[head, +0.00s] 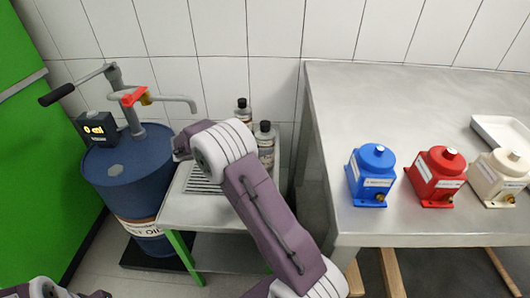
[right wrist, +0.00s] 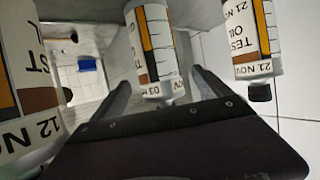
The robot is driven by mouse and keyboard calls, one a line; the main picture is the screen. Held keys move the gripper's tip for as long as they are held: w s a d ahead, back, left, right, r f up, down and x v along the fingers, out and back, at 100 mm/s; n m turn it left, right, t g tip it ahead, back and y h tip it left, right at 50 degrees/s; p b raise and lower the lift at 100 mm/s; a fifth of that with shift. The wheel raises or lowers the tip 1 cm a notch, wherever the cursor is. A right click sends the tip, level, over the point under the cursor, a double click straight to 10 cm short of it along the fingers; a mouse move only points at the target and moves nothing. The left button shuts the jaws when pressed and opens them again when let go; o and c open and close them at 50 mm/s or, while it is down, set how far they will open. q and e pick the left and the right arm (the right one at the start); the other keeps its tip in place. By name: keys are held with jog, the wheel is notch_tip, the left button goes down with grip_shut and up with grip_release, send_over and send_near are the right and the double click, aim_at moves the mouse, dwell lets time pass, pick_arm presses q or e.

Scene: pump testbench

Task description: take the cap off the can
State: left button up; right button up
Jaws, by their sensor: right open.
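Two cans with black caps stand at the back of the small metal side table in the head view, one farther back (head: 243,112) and one nearer (head: 265,146). The right wrist view shows three white "TEST OIL" cans: one at left (right wrist: 22,75), one in the middle (right wrist: 153,50) and one at right (right wrist: 252,42). The right one's black cap (right wrist: 260,92) shows; the middle one's cap is hidden behind my gripper body. My right gripper (head: 182,143) is over the side table; its open fingers (right wrist: 160,80) appear on either side of the middle can. My left gripper is out of view.
A blue oil drum (head: 125,180) with a hand pump and spout (head: 175,99) stands left of the side table (head: 190,214). The steel bench (head: 400,100) at right holds blue (head: 369,178), red (head: 434,178) and white (head: 497,180) pumps and a white tray (head: 500,133).

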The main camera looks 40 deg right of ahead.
aim_at(272, 130)
jog(key=b+x, duration=0.1)
jog(key=x, duration=0.6)
jog(key=shift+r, duration=0.1)
grip_shut()
jog(key=shift+r, duration=0.1)
notch_tip(272, 130, up, 10)
jog(key=p, duration=0.2)
jog(key=shift+p, duration=0.3)
